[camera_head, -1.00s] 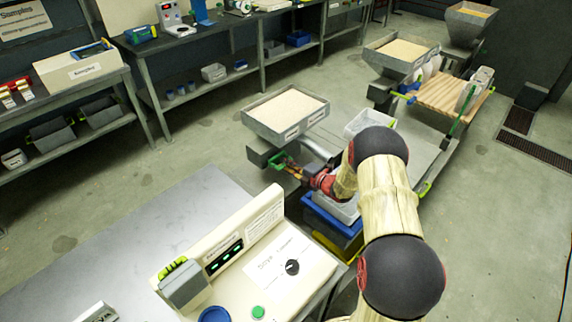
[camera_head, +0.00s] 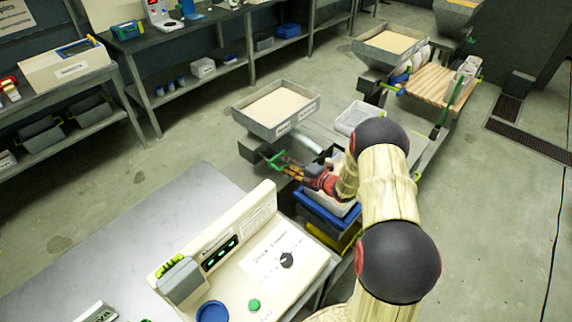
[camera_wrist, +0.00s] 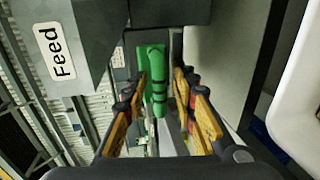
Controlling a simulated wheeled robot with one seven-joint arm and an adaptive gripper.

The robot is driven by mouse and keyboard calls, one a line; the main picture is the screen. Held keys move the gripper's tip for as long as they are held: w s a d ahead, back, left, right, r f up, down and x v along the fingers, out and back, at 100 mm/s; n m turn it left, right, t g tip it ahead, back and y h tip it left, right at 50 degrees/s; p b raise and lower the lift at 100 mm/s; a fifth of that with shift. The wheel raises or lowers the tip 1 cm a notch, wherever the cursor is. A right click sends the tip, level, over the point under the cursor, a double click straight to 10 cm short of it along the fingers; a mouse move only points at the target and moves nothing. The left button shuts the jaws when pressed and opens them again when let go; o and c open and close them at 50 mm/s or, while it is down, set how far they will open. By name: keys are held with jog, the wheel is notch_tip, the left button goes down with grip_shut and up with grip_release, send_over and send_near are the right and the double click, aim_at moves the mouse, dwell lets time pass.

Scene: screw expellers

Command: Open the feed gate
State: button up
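The feed gate's green handle (camera_wrist: 153,75) stands in the middle of the wrist view, with dark bands across it. My gripper (camera_wrist: 161,80) is open, with its orange-padded fingers on either side of the handle. A gap shows between the handle and the right finger; whether the left finger touches it I cannot tell. In the head view the green handle (camera_head: 275,160) juts from below the near feed hopper (camera_head: 262,122), and my gripper (camera_head: 288,171) is right beside it. A "Feed" label (camera_wrist: 61,52) shows at the left of the wrist view.
A control panel (camera_head: 262,262) with a knob and buttons stands in front. A blue bin (camera_head: 325,213) sits under my wrist, and a white tray (camera_head: 352,117) lies behind. Another hopper (camera_head: 385,52) stands farther back. Floor is clear at right.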

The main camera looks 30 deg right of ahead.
jog(key=v, duration=1.2)
dwell(0.6)
